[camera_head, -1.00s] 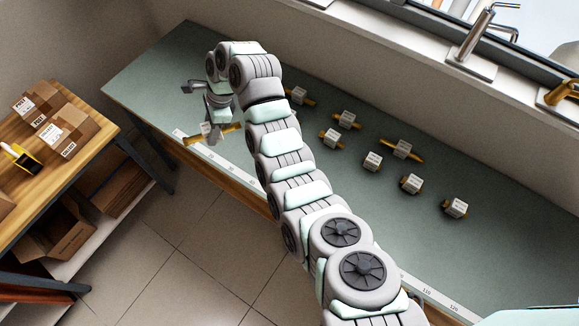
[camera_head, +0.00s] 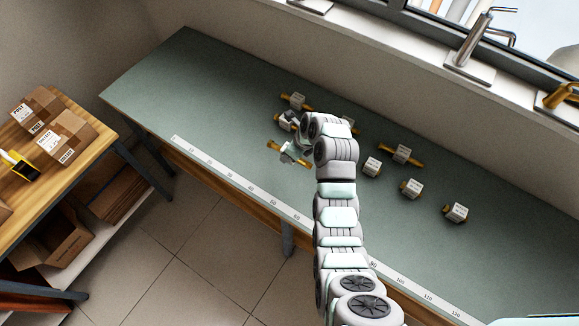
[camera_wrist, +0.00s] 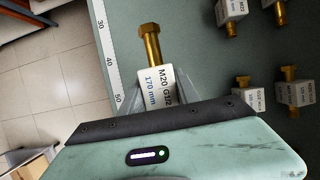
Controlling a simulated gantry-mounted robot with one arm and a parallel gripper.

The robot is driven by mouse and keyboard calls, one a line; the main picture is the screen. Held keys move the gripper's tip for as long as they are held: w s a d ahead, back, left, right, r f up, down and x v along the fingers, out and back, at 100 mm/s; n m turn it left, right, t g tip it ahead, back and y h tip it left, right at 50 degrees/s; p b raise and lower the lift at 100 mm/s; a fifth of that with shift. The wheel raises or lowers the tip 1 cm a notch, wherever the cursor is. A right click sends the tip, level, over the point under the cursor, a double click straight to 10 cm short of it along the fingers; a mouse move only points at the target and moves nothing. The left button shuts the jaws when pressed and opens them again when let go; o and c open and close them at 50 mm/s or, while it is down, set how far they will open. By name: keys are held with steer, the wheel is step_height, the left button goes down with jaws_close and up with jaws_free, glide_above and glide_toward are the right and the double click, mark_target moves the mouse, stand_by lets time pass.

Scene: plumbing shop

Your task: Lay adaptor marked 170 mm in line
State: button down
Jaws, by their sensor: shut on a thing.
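My gripper (camera_head: 289,153) is shut on a brass adaptor with a white block label (camera_wrist: 157,88) that reads "M20 G1/2" and "170 mm". Its brass end (camera_wrist: 150,42) points away from my gripper in the wrist view. The fingers are on both sides of the block. In the head view the held adaptor (camera_head: 274,147) is over the green bench, behind the ruler strip (camera_head: 235,178). Its height above the bench is hard to tell.
More labelled adaptors (camera_head: 372,167), (camera_head: 411,188), (camera_head: 456,212) rest on the green bench (camera_head: 200,80). My arm hides part of the group. The bench's left end is clear. A wooden table with cardboard boxes (camera_head: 65,137) stands at the left. Taps line the window sill.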

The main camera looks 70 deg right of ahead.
mark_target(301, 159)
steer(key=shift+f+p, duration=0.6)
steer(key=shift+f, duration=4.75)
steer(key=shift+f, duration=0.2)
steer(key=c, duration=0.9)
jaws_free()
steer(key=shift+r, duration=0.15)
steer(key=shift+s+r, duration=0.1)
steer(key=shift+r, duration=0.35)
steer(key=b+v, duration=0.1)
steer(key=v, duration=1)
steer(key=shift+s+r+b, duration=0.1)
steer(key=shift+b, duration=0.25)
